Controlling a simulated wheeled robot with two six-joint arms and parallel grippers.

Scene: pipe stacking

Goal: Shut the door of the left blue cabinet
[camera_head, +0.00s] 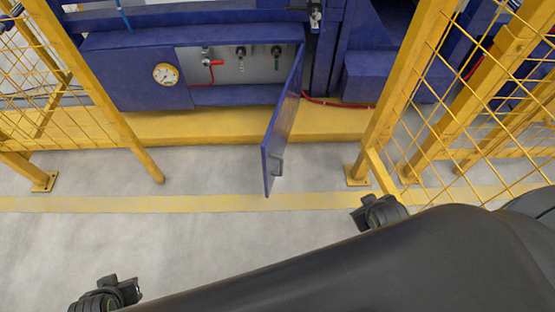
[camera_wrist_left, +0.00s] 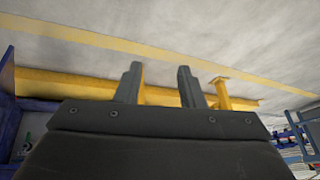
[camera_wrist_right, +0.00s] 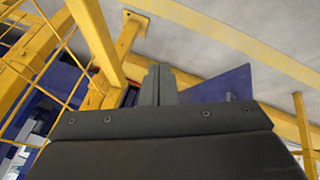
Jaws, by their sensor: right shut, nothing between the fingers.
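The blue cabinet (camera_head: 130,75) stands at the back with its front opening uncovered. Its blue door (camera_head: 281,130) is hinged at the right edge of the opening and swung wide out toward me. A small handle shows low on its right-hand face. My right gripper (camera_head: 368,212) is to the right of the door and nearer to me, apart from it. In the right wrist view its fingers (camera_wrist_right: 158,80) are together and empty, with the blue door panel (camera_wrist_right: 222,85) behind them to the right. My left gripper (camera_head: 125,288) is low at the left; its fingers (camera_wrist_left: 158,80) are apart and empty.
Yellow mesh fence panels stand left (camera_head: 100,90) and right (camera_head: 405,90) of the cabinet, the right post close to my right gripper. A yellow plinth (camera_head: 215,127) runs under the cabinet. The grey floor (camera_head: 215,170) left of the door is clear.

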